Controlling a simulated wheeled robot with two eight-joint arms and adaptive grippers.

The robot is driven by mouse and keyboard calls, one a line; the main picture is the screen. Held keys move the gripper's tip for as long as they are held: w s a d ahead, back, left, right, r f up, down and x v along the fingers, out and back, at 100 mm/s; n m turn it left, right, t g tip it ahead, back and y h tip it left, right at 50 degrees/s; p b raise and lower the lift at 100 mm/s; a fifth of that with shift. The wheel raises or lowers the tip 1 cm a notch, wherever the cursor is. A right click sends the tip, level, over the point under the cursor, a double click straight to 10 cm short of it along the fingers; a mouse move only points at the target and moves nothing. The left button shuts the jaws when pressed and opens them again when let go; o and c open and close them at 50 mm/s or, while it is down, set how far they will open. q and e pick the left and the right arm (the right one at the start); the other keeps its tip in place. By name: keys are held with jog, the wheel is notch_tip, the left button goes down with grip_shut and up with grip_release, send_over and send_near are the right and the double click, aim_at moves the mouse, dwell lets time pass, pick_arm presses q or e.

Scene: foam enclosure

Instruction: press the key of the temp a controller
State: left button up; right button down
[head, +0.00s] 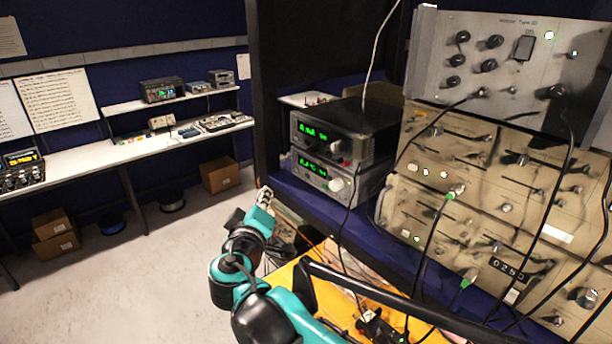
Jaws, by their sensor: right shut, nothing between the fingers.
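Two stacked grey controllers with green displays stand on a dark blue shelf at the centre of the head view. The upper controller (372,146) and the lower controller (345,188) each have a pale knob on the front. The lower display seems to read in °C, but its label is too small to read, so I cannot tell for sure which is temp A. My right gripper (265,196) is shut and empty, in front of and to the left of the lower controller, apart from it in the picture. The key itself is too small to make out. My left gripper is not in view.
A tall rack of beige instruments (470,190) with hanging cables stands at the right. A black rail (390,298) crosses above a yellow surface (289,277) below the shelf. A white bench (110,150) with devices runs along the back left. The floor at left is mostly clear.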

aim_at(295, 194)
jog(key=shift+w+d, duration=0.1)
jog(key=shift+w+d, duration=0.85)
jog(key=shift+d, duration=0.3)
jog(key=shift+w+d, duration=0.8)
jog(key=shift+d, duration=0.4)
jog(key=shift+w+d, duration=0.85)
jog(key=shift+d, duration=0.3)
jog(key=shift+d, duration=0.1)
jog(key=shift+w+d, duration=0.25)
jog(key=shift+w+d, duration=0.15)
jog(key=shift+d, duration=0.15)
jog(key=shift+a, duration=0.1)
jog(key=shift+s+a, duration=0.45)
jog(key=shift+a, duration=0.1)
jog(key=shift+a, duration=0.1)
